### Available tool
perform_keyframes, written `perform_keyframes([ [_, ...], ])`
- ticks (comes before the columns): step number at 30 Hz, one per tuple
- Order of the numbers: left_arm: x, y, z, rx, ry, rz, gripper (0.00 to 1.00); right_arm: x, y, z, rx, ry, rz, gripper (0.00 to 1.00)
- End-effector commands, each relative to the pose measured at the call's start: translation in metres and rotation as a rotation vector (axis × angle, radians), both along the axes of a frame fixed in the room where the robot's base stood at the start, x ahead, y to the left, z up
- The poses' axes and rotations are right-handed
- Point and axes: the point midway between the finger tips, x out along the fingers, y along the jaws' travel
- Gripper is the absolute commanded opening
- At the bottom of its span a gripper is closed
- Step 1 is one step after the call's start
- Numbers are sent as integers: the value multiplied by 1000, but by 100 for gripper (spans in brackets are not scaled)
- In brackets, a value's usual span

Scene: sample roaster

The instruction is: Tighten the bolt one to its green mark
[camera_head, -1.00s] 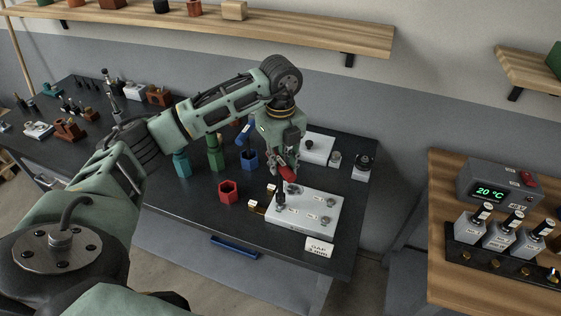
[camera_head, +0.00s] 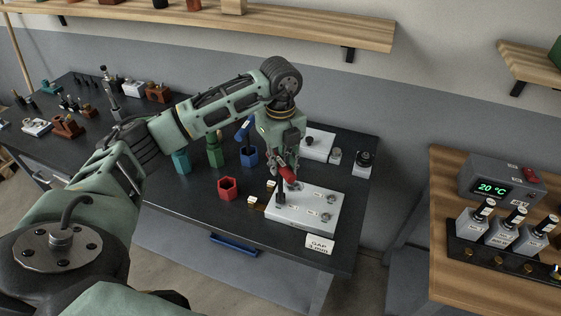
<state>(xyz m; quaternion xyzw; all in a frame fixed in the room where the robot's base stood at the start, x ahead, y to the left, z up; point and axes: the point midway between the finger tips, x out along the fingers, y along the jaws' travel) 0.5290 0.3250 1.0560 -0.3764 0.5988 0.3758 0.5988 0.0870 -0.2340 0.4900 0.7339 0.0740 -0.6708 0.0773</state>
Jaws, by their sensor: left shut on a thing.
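The light grey block with several bolts (camera_head: 304,219) lies on the dark table at its right end. My left gripper (camera_head: 287,172) is above the block's back left part, shut on a red-handled tool (camera_head: 288,175). The tool's dark shaft (camera_head: 281,197) points down to the block's left side. The bolt under the shaft is hidden, and I cannot tell whether the tool sits on it. Other bolts (camera_head: 327,215) show on the block. The labels and any green mark are too small to read. My right gripper is not in view.
An empty red hexagonal holder (camera_head: 228,189) stands left of the block, with blue (camera_head: 250,156), green (camera_head: 215,155) and teal (camera_head: 181,163) holders behind. A "GAP" card (camera_head: 319,244) is at the front. A white block (camera_head: 318,146) lies behind. A wooden table (camera_head: 440,240) is at right.

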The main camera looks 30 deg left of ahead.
Motion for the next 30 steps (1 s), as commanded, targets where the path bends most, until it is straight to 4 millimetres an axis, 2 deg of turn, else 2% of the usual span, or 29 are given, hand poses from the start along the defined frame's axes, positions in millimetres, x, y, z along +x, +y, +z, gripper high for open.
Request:
perform_keyframes([
  [15, 0, 0, -13, 0, -1, 0, 0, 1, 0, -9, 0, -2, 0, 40],
  [25, 0, 0, -12, 0, -1, -4, 0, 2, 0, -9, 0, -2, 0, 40],
  [30, 0, 1, -13, 2, -1, -143, 0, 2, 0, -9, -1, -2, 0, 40],
])
